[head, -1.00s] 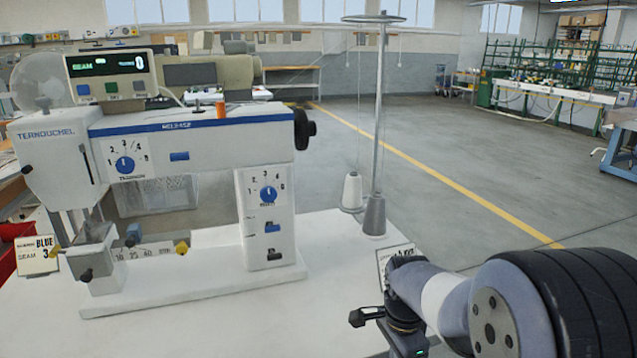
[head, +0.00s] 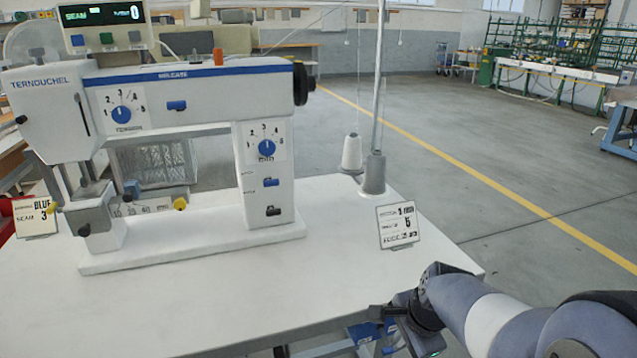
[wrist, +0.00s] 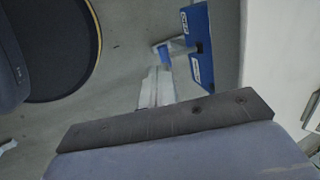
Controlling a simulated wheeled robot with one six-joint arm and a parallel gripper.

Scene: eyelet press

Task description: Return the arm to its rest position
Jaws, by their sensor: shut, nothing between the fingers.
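My gripper (head: 382,314) is at the lower right of the head view, by the front right edge of the white table, apart from the machine. It is dark and small there, partly seen against the floor and blue parts below the table. It is shut and holds nothing. My arm (head: 490,315) reaches in from the lower right corner. In the wrist view the dark bar of the gripper's body crosses the lower part, with pale narrow pieces beyond it.
The white eyelet press (head: 185,100) stands on the table (head: 335,255). A thread stand (head: 374,170) and a printed card (head: 398,225) stand at the table's right. Blue parts (wrist: 200,45) show below the table. The floor at right is open.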

